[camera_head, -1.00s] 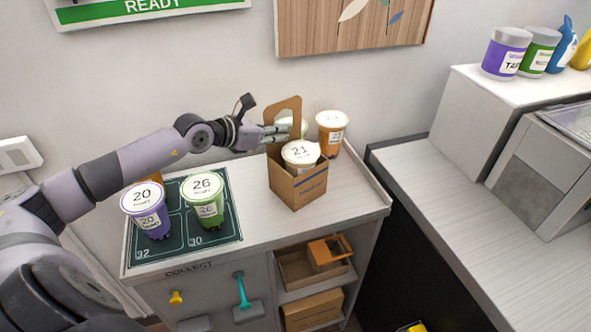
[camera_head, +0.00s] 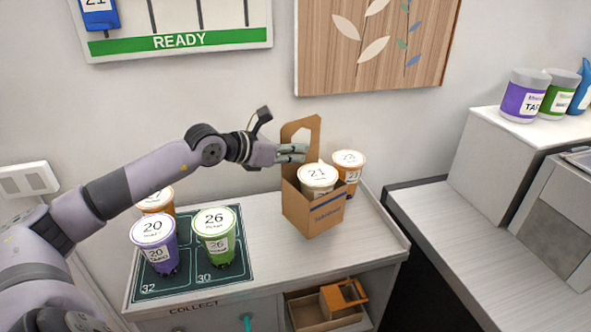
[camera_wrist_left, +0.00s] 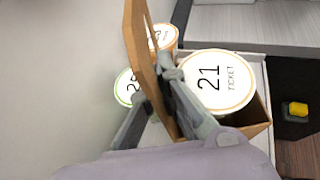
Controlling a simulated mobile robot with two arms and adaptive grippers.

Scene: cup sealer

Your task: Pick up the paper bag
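The brown paper bag (camera_head: 312,212) is upright at the right part of the collect counter, a little above its top. A white-lidded cup marked 21 (camera_head: 317,176) sits in it; its lid also shows in the wrist view (camera_wrist_left: 208,82). My left gripper (camera_head: 292,153) is shut on the bag's tall handle panel. In the wrist view its fingers (camera_wrist_left: 160,100) lie on either side of the panel (camera_wrist_left: 138,45). The bag's underside is hidden. My right gripper is not in view.
An orange cup (camera_head: 349,160) stands behind the bag, and a green-rimmed lid (camera_wrist_left: 125,88) shows beside the panel. Purple cup 20 (camera_head: 154,242) and green cup 26 (camera_head: 215,238) stand on the dark mat (camera_head: 196,284). The wall is close behind; a white counter (camera_head: 440,205) is at right.

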